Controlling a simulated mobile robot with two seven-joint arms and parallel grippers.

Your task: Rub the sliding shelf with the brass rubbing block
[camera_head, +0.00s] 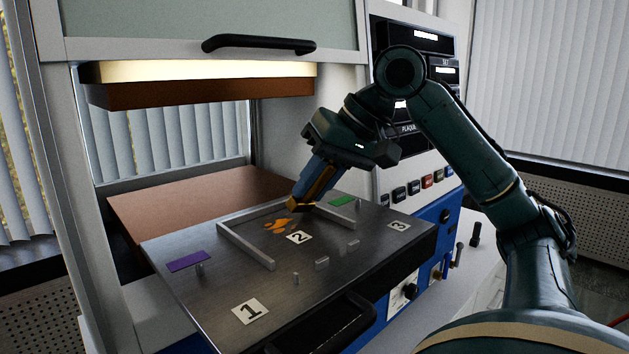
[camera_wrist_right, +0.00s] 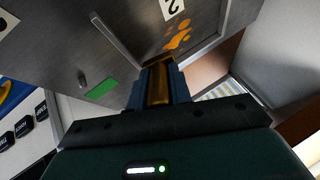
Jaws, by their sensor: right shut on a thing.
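The sliding shelf (camera_head: 190,290) is a grey metal plate pulled out in front of the press, with number labels 1, 2 and 3 on it. Orange smears (camera_head: 278,226) mark its surface beside label 2; they also show in the wrist view (camera_wrist_right: 178,38). My right gripper (camera_head: 308,196) is shut on the brass rubbing block (camera_wrist_right: 157,86) and points down over the shelf's back part. The block's lower end (camera_head: 297,204) is close to the smears; I cannot tell whether it touches the shelf. My left gripper is not in view.
Metal rails (camera_head: 245,245) stand on the shelf around the smears. A purple plate (camera_head: 187,261) is at the left and a green one (camera_head: 342,201) at the back right. A black handle (camera_head: 345,325) is at the shelf's front. The brown upper platen (camera_head: 200,90) hangs behind.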

